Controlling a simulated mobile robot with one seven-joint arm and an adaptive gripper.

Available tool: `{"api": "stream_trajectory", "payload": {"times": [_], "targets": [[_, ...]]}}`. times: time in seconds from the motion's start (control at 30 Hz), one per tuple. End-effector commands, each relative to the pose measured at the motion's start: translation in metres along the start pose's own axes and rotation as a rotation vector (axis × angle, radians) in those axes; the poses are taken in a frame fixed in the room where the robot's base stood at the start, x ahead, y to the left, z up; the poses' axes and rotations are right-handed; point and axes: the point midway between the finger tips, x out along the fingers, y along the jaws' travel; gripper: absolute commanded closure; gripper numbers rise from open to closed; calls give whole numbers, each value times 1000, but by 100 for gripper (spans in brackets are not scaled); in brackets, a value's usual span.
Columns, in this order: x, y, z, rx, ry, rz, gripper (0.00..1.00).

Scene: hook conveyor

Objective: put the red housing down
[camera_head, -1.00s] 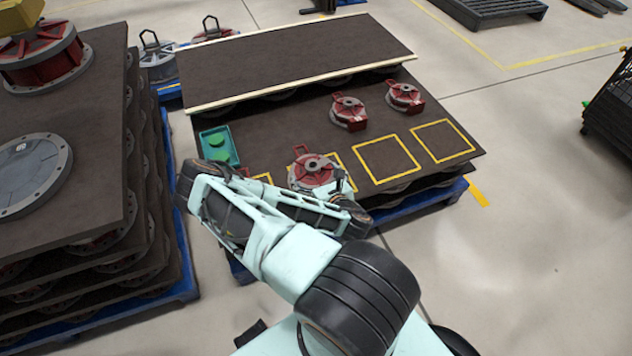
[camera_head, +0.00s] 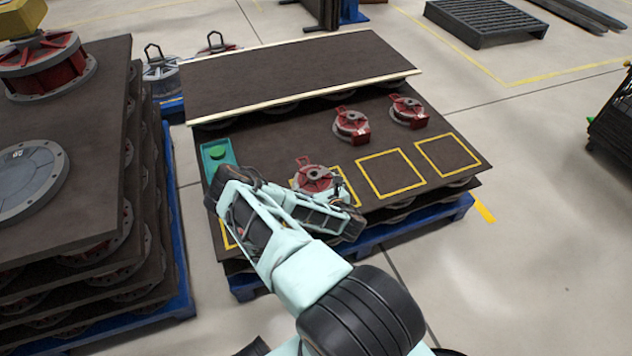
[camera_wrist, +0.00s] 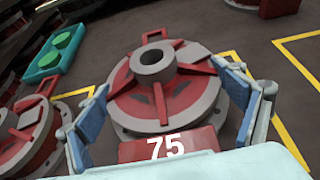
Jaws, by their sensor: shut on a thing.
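The red housing (camera_wrist: 165,85), with a grey rim, a central hub and a "75" plate, sits between my gripper's fingers (camera_wrist: 168,92) in the wrist view. The blue fingers are shut on its left and right sides. In the head view the housing (camera_head: 313,178) is low over the near part of the dark board (camera_head: 290,138), beside yellow-outlined squares. Whether its underside touches the board cannot be told. My arm hides the board's near left part. Another red housing (camera_wrist: 30,135) is close on the left in the wrist view.
Two red housings (camera_head: 351,126) (camera_head: 408,111) stand farther back on the board. Empty yellow squares (camera_head: 390,173) (camera_head: 447,155) lie to the right. A green tray (camera_head: 217,155) is at the left edge. A raised panel (camera_head: 300,75) covers the back. A tall stack (camera_head: 90,150) stands left.

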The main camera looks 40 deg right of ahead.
Motion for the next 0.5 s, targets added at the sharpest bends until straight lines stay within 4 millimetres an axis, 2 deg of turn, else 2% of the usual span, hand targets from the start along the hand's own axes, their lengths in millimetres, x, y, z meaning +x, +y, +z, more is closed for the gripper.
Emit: {"api": "stream_trajectory", "payload": {"times": [0.1, 0.5], "targets": [[6, -1, -9, -1, -10, -1, 70], [8, -1, -12, -2, -11, 0, 70]]}}
